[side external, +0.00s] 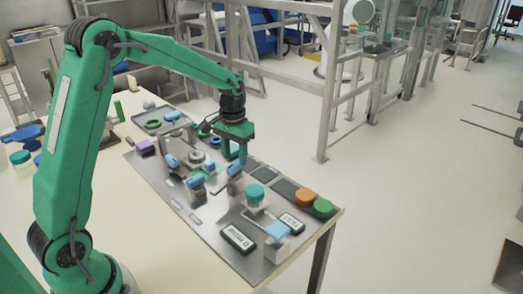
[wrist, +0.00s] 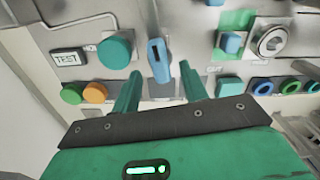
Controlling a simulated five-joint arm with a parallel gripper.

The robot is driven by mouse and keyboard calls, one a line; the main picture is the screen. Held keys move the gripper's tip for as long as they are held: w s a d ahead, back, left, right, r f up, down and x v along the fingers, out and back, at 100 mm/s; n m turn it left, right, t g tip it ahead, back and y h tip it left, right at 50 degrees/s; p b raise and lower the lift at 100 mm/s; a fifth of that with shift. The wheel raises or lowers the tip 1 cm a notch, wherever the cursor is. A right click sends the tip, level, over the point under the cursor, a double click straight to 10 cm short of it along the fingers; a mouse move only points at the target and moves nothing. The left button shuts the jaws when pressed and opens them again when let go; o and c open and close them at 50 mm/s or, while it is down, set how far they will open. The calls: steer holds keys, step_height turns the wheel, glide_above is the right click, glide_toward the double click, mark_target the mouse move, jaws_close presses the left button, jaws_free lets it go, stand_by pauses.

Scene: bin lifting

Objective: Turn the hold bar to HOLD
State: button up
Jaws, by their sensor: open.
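A blue bar handle (wrist: 158,60) stands on the grey panel, ahead of and between my fingertips in the wrist view. In the side view, a blue-topped bar (side external: 235,170) stands just under my gripper. I cannot read a HOLD mark, so I cannot confirm that this is the hold bar or tell its setting. My gripper (side external: 233,160) is open above the panel, pointing down. In the wrist view its two green fingers (wrist: 160,82) are spread with a gap between them, and nothing is held. I cannot tell whether a finger touches the bar.
A teal knob (wrist: 115,48) stands left of the bar. Orange (side external: 304,196) and green (side external: 323,207) round caps sit near the panel's right end by a TEST plate (side external: 292,222). Other blue handles (side external: 171,160) and a purple block (side external: 146,147) stand farther left.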

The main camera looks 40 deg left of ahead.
steer(key=shift+f, duration=1.3)
jaws_close()
